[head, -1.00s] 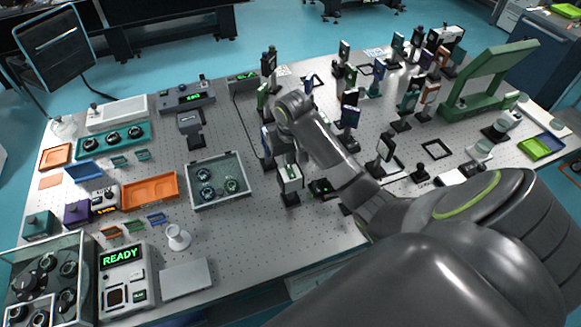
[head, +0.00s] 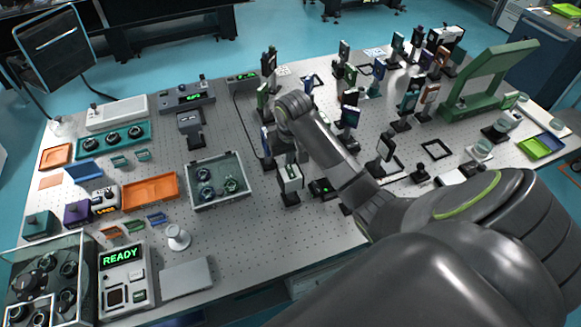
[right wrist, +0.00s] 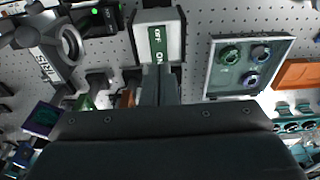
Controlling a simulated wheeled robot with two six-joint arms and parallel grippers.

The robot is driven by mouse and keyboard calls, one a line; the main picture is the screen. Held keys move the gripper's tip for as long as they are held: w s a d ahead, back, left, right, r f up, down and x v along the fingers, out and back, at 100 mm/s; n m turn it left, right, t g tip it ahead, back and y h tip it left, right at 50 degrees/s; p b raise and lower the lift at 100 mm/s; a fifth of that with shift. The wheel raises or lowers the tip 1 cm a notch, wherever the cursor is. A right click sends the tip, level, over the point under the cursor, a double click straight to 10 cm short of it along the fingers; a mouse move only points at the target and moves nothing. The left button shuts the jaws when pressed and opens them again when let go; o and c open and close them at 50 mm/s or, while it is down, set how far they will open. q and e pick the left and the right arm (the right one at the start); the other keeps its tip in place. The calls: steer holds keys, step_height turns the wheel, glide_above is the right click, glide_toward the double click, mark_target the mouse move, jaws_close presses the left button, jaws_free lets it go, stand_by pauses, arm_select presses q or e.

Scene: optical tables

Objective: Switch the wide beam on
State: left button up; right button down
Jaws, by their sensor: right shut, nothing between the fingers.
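A white switch box with a green OFF/ON label (right wrist: 172,40) is at the top middle of the right wrist view. In the head view the box (head: 290,178) stands upright near the table's middle. My right gripper (right wrist: 159,82) is shut and empty, its fingertips at the ON end of the label. I cannot tell whether they touch it, and they hide part of that end. In the head view this gripper (head: 289,152) points down just behind the box, partly hidden by my arm. The rocker's position is unclear. My left gripper is out of view.
A lens holder with a lettered label (right wrist: 47,62) stands left of the switch box in the wrist view. A glass-walled tray with round parts (head: 217,203) lies left of the box in the head view. Mounted optics (head: 349,115) crowd the right; the front middle is clear.

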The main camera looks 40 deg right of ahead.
mark_target(289, 167)
steer(key=shift+f+b, duration=0.3)
steer(key=shift+f, duration=0.65)
stand_by(0.6)
steer(key=shift+r+p, duration=0.85)
steer(key=shift+r, duration=2.7)
